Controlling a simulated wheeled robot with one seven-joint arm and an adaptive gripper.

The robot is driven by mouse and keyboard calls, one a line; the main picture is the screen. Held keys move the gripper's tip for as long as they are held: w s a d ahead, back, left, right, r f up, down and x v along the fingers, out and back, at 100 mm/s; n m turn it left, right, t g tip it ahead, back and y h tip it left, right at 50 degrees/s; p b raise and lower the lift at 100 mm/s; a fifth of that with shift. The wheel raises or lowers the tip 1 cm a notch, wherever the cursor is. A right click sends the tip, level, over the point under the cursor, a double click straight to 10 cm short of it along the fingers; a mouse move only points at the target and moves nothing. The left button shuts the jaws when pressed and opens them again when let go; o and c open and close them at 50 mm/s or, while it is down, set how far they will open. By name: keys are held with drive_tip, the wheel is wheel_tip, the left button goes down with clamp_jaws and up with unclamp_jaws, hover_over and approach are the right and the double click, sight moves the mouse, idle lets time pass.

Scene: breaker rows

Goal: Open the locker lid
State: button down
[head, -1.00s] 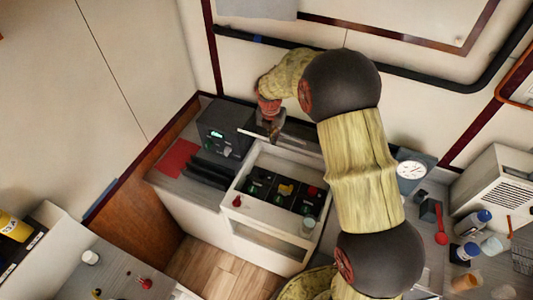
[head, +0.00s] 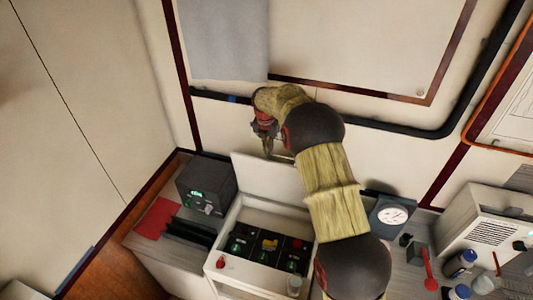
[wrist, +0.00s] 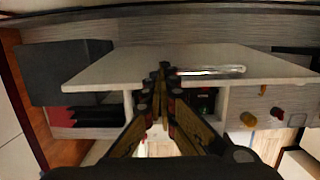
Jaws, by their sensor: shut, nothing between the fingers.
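The locker lid (head: 262,180) is a pale panel standing raised along the back edge of the white locker (head: 226,258), with its broad inner face toward the head camera. The locker's inside is open to view, with black batteries or breaker blocks (head: 268,243) in it. My gripper (head: 268,153) is at the lid's top edge, shut and empty. In the wrist view the lid (wrist: 100,75) spans the picture as a pale slab, with a shiny metal bar (wrist: 210,70) on it. My shut fingertips (wrist: 163,72) lie over the lid just left of that bar; contact is unclear.
A dark box with a green display (head: 206,186) stands left of the locker, near a red sheet (head: 158,217). A round dial gauge (head: 392,215) stands to the right, with bottles and a white vented unit (head: 490,230) beyond. The wall is close behind the lid.

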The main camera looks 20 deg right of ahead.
idle(0.4)
wheel_tip(320, 180, up, 12)
drive_tip(key=s+a, duration=0.1)
drive_tip(key=s, duration=0.1)
drive_tip(key=s+a+f+m+t+b, duration=0.1)
drive_tip(key=s+f+m+b, duration=0.6)
drive_tip(key=s, duration=0.8)
drive_tip(key=s+a+f+m+t+b, duration=0.1)
drive_tip(key=s+a+f+m+b, duration=0.2)
drive_tip(key=s+f+m+b, duration=0.4)
drive_tip(key=s+a+f+m+t+y+b, duration=0.1)
drive_tip(key=s+f+m+b, duration=0.6)
drive_tip(key=s+m+b, duration=0.7)
drive_tip(key=s+a+t+b, duration=0.1)
drive_tip(key=s+a+b, duration=0.1)
drive_tip(key=s, duration=0.8)
drive_tip(key=shift+s+m+b, duration=0.25)
drive_tip(key=shift+m+b, duration=0.15)
drive_tip(key=shift+b, duration=0.35)
